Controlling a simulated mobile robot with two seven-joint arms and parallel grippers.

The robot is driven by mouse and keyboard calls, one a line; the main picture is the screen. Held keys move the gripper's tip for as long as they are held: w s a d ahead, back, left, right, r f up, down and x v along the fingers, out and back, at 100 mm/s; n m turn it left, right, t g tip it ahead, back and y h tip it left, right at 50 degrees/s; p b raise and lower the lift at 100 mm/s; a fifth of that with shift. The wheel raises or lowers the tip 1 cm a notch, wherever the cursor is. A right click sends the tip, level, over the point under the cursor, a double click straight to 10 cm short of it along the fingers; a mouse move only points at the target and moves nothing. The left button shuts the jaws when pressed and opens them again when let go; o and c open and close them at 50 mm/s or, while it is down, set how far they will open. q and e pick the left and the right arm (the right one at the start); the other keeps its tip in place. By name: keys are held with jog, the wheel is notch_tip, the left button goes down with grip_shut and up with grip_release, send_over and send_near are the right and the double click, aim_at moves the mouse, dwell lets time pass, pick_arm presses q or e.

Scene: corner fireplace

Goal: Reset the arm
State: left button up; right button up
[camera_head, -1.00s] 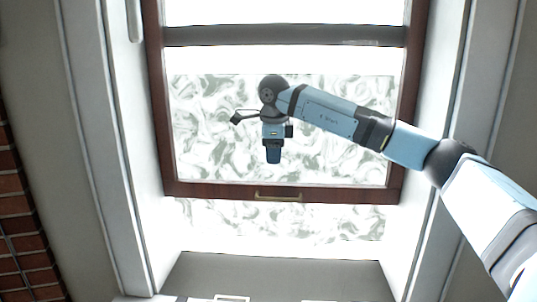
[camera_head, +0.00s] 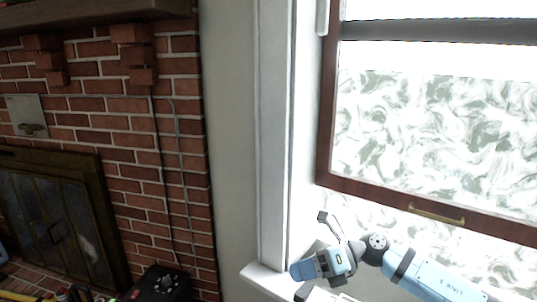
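My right arm (camera_head: 432,280) comes in from the lower right, blue with dark joints. Its gripper (camera_head: 304,281) is at the bottom centre, pointing left, in front of the white window sill and the left side of the window opening. The gripper is small and seen at an angle, so I cannot tell how far its fingers are apart. I see nothing clearly held in it. My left gripper is out of view.
A brown-framed window sash (camera_head: 328,125) with a brass handle (camera_head: 436,213) is raised above the sill (camera_head: 262,279). A brick wall (camera_head: 180,150) with a glass-doored fireplace (camera_head: 60,215) is at left. A black box (camera_head: 160,284) stands low before it.

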jog(key=s+a+m+t+y, duration=0.2)
jog(key=s+a+m+y, duration=0.1)
jog(key=s+m+y, duration=0.15)
jog(key=s+d+f+n+t+h, duration=0.5)
jog(key=f+n, duration=0.3)
jog(key=n, duration=0.4)
jog(key=s+d+f+n+t+h, duration=0.3)
jog(key=s+d+f+n+h, duration=0.15)
jog(key=s+f+n, duration=0.4)
jog(key=s+d+f+n+t+h, duration=0.35)
jog(key=f+n+h, duration=0.35)
jog(key=n, duration=0.7)
pick_arm(q)
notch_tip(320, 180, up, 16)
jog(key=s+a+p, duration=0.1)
jog(key=p, duration=2.2)
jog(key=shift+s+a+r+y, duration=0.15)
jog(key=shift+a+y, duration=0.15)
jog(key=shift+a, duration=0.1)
pick_arm(e)
jog(key=s+d+r, duration=0.1)
jog(key=r, duration=0.6)
jog(key=s+d+r, duration=0.2)
jog(key=r, duration=0.5)
jog(key=shift+s+r+g, duration=0.15)
jog(key=shift+g, duration=0.3)
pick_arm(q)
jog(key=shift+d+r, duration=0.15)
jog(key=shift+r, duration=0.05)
